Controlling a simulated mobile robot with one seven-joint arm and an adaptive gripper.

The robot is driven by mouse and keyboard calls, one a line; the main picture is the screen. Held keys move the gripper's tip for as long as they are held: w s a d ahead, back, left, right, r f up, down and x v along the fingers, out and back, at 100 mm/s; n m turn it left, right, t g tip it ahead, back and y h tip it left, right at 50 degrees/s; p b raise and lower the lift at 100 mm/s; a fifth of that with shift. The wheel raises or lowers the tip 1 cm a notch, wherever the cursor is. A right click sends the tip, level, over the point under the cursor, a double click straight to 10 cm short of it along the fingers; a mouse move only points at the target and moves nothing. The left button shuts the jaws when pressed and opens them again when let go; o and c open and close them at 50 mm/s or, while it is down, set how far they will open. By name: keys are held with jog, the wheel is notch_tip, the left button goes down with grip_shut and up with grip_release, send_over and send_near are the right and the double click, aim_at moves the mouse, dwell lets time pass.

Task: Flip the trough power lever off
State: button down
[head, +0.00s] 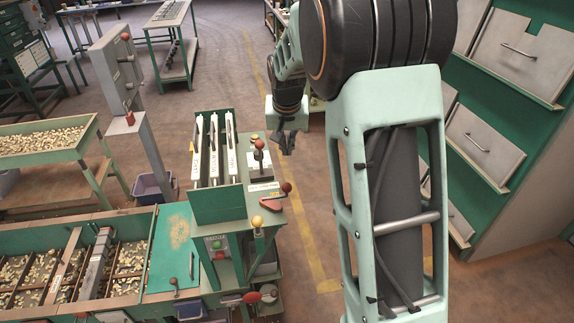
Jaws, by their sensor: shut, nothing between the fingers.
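Several knobbed levers show, and I cannot read any label that tells which one is the trough power lever. A lever with a dark red knob (259,144) stands upright on a pale plate on the green machine. A second red-knobbed lever (286,187) leans at the machine's right edge beside a label. A yellow knob (257,221) stands in front of it.
A grey post box (115,65) with red levers stands at the left behind the trough. Sloped green hopper cabinets (490,140) with grey doors line the right. My arm hides much of the centre right. Open floor (225,60) lies behind the machine.

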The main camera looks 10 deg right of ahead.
aim_at(289, 185)
notch_tip(289, 185, down, 10)
jog(key=p, duration=0.1)
jog(key=shift+s+r, duration=0.15)
jog(key=shift+s, duration=0.15)
